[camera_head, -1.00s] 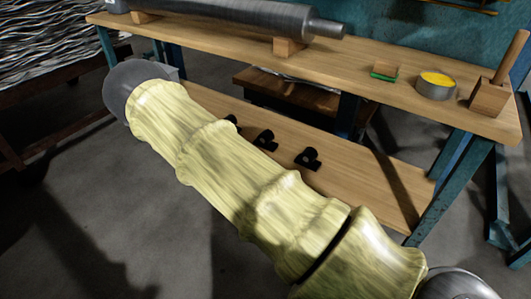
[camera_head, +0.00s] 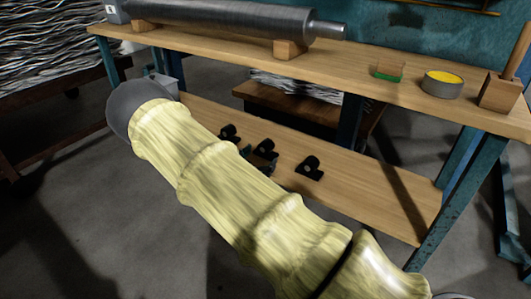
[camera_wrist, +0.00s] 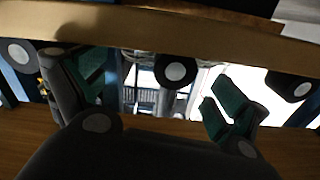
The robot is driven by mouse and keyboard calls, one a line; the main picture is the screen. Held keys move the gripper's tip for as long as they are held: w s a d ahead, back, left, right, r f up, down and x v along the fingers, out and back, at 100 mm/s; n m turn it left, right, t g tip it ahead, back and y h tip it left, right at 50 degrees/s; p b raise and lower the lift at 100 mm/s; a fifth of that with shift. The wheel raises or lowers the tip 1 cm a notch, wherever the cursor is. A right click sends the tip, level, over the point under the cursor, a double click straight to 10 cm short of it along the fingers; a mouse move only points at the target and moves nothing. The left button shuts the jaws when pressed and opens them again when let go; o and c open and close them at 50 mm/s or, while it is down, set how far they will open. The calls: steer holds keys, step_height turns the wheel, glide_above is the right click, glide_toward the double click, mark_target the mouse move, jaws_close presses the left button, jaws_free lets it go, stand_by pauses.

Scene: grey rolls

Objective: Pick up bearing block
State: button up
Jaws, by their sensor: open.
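Three black bearing blocks stand in a row on the lower wooden shelf in the head view: left block (camera_head: 229,132), middle block (camera_head: 266,148) and right block (camera_head: 310,168). In the wrist view, my gripper (camera_wrist: 152,82) is open, its green-padded fingers spread left and right. A black block with a pale round face (camera_wrist: 175,71) lies between the fingers in the picture, with no visible contact. Other round-faced blocks show at the left (camera_wrist: 20,53) and right (camera_wrist: 290,86). My arm hides most of my gripper in the head view.
The workbench top (camera_head: 350,72) overhangs the shelf (camera_head: 365,190). It carries a grey roll (camera_head: 235,18) on wooden supports, a green-based block (camera_head: 389,72), a yellow-filled tin (camera_head: 442,84) and a wooden block with a handle (camera_head: 498,94). A blue leg (camera_head: 450,195) stands at the right.

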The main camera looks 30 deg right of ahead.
mark_target(265, 151)
steer(key=b+x, duration=0.1)
steer(key=x, duration=0.1)
steer(key=b+x, duration=0.1)
steer(key=x, duration=0.1)
steer(key=shift+w+b, duration=0.35)
steer(key=shift+b, duration=0.05)
steer(key=shift+w+d+r, duration=0.1)
steer(key=shift+d+r, duration=0.05)
steer(key=shift+d, duration=0.2)
steer(key=c, duration=1.6)
